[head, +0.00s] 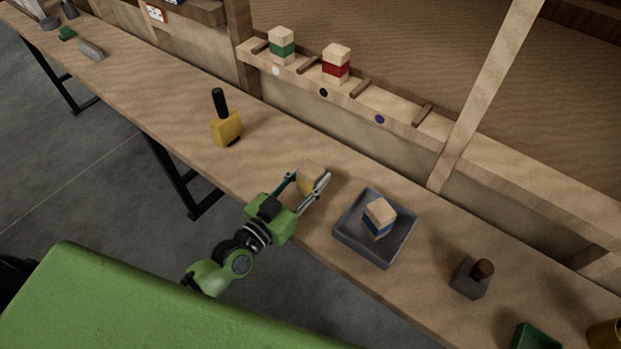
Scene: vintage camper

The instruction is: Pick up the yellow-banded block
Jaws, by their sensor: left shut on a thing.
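The yellow-banded block (309,178) is a small light-wood block with a yellow band, low on the bench in the middle of the head view. My left gripper (309,184) has its two fingers on either side of it and is shut on it. The fingers hide part of the block. I cannot tell whether it still touches the bench. My right gripper is not in view.
A grey tray (345,232) holding a blue-banded block (379,217) stands just right. Green-banded (282,46) and red-banded (336,63) blocks stand on the slotted ledge (400,117) behind. A yellow black-handled object (227,128) stands left; a dark knobbed block (471,278) stands right.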

